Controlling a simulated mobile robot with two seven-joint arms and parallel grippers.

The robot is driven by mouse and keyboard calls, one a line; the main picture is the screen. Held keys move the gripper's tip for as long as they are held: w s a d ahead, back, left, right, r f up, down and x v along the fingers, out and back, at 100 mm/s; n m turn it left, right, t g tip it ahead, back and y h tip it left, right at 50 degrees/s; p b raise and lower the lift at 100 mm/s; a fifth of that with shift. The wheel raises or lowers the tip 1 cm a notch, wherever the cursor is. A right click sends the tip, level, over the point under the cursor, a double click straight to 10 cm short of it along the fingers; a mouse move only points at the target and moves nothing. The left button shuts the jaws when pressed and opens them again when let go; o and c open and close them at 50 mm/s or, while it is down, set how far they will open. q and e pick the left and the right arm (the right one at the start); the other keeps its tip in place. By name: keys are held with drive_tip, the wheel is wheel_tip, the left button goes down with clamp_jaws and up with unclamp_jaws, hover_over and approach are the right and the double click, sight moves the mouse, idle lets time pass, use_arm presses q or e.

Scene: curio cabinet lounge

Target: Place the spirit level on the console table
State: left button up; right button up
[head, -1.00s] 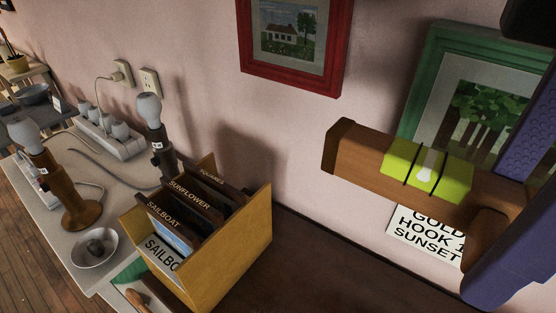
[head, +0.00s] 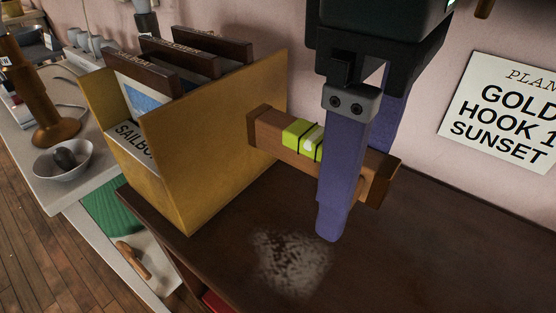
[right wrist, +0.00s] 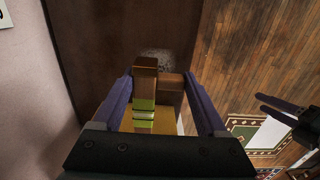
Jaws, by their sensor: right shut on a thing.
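The spirit level is a brown wooden bar with a lime-green vial band (head: 297,136), and it also shows in the right wrist view (right wrist: 145,75). My right gripper (head: 352,190) is shut on it, with one purple finger on each side. The level is over the dark brown console table (head: 440,240), just right of the yellow box. I cannot tell whether its underside touches the top. My left gripper (right wrist: 272,106) shows at the right of the right wrist view, away from the level; its opening is unclear.
The yellow box (head: 215,140) holds several dark-framed pictures close to the level's left end. A whitish dusty patch (head: 290,262) marks the tabletop in front. A text sign (head: 510,115) hangs on the wall. The tabletop to the right is clear.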

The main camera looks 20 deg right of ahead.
drive_tip(key=b, duration=0.3)
hover_over(327, 283)
wheel_tip(327, 283, down, 9)
drive_tip(key=shift+f, duration=0.1)
wheel_tip(327, 283, down, 6)
drive_tip(key=shift+r+b, duration=0.1)
drive_tip(key=shift+b, duration=0.9)
drive_tip(key=o, duration=1.5)
